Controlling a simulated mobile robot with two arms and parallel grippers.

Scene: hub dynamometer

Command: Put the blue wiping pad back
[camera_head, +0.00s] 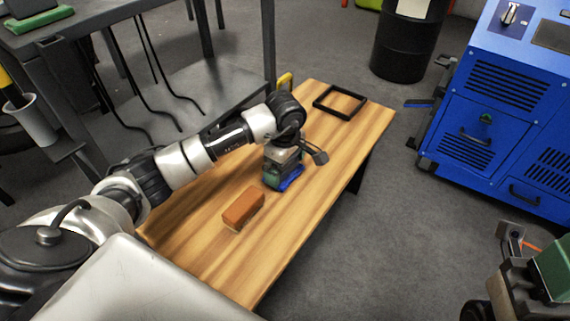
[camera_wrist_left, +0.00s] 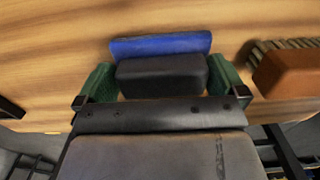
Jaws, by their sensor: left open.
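The blue wiping pad (camera_head: 291,180) lies on the wooden table, partly hidden by my left gripper (camera_head: 279,178). In the left wrist view the pad shows as a blue strip (camera_wrist_left: 160,44) with a dark block (camera_wrist_left: 160,75) on its near side, seemingly its grip. The green fingers of my left gripper (camera_wrist_left: 163,84) stand open on either side of the dark block. I cannot tell whether they touch it. My right gripper (camera_head: 530,275) is at the lower right, cut off by the picture edge, away from the table; its opening is unclear.
An orange-brown brush (camera_head: 243,208) lies on the wooden table (camera_head: 325,180) near the pad; its bristles show in the wrist view (camera_wrist_left: 290,68). A black empty frame (camera_head: 340,113) lies at the far end. A blue machine (camera_head: 490,150) and black drum (camera_head: 405,45) stand beyond.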

